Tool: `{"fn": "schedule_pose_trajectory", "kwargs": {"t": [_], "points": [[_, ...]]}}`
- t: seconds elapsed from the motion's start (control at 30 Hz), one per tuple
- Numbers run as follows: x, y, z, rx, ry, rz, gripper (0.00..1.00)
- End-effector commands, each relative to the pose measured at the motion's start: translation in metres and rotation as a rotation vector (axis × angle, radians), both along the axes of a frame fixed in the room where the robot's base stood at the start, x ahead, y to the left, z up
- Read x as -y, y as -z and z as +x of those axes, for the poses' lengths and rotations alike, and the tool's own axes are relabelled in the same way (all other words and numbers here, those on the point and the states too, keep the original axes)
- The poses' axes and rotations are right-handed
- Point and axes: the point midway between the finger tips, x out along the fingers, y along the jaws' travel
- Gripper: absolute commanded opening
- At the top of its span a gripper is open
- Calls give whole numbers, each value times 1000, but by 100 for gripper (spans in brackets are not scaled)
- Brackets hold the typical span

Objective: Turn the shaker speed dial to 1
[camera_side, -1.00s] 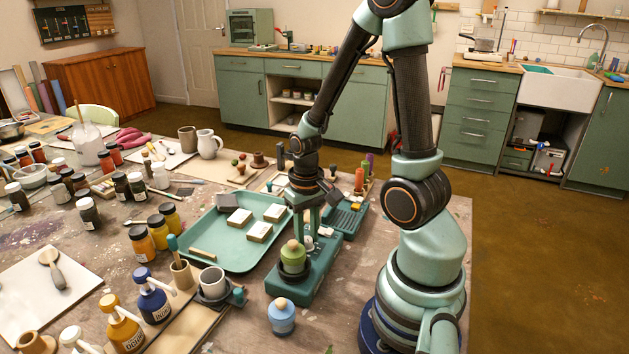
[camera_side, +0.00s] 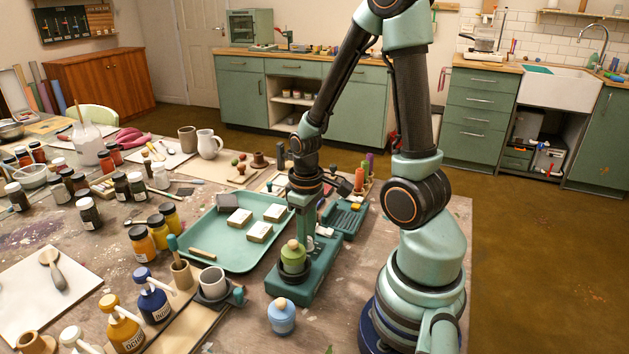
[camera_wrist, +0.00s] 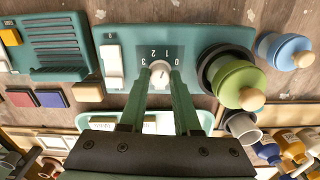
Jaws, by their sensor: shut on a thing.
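The shaker (camera_side: 318,268) is a long teal box on the table in the side view, and its top also shows in the wrist view (camera_wrist: 122,36). Its white speed dial (camera_wrist: 160,72) sits beside a dark scale plate (camera_wrist: 160,52) with the numbers 0 to 3. The dial's pointer is too small to read for certain. My gripper (camera_wrist: 161,84) is shut on the dial, one finger at each side. In the side view my gripper (camera_side: 308,236) stands upright over the shaker and hides the dial. A green jar (camera_side: 293,257) stands in the shaker's dark holder.
A white rocker switch (camera_wrist: 113,66) is beside the dial. A blue jar (camera_side: 282,317) stands in front of the shaker. A teal tray (camera_side: 230,258) with pale blocks lies to the left. A ridged teal rack (camera_side: 345,220) is behind.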

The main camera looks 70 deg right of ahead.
Motion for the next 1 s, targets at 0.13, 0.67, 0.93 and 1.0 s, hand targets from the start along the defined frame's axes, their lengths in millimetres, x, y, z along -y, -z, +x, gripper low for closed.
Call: {"fn": "schedule_pose_trajectory", "kwargs": {"t": [0.13, 0.67, 0.93, 1.0], "points": [[0, -1, 0, 1, 0, 0, 0], [0, -1, 0, 1, 2, 0, 61], [1, -24, 2, 7, 2, -4, 61], [1, -36, 2, 8, 2, -4, 61]]}}
